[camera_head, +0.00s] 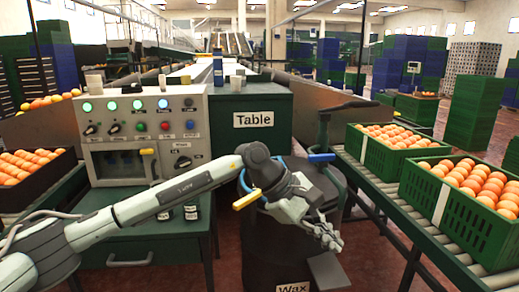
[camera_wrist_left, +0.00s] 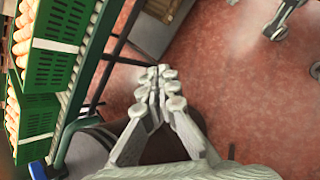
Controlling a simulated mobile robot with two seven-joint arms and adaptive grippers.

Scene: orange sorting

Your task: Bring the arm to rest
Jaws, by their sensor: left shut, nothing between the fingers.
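My left arm (camera_head: 150,198) reaches in from the left across the head view, extended in front of the control panel and the wax barrel. My left gripper (camera_head: 332,238) hangs in the air in front of the dark barrel marked "Wax" (camera_head: 262,250), left of the roller conveyor. In the left wrist view the left gripper's fingers (camera_wrist_left: 160,88) are together and empty, with reddish floor beyond them. My right gripper is in neither view.
Two green crates of oranges (camera_head: 374,158) (camera_head: 440,205) stand on the roller conveyor (camera_head: 425,232) at right. A control panel (camera_head: 200,98) with lit buttons stands on a green table (camera_head: 110,228) at left. A black crate of oranges (camera_head: 65,165) is at far left. Red floor (camera_head: 370,262) lies open between barrel and conveyor.

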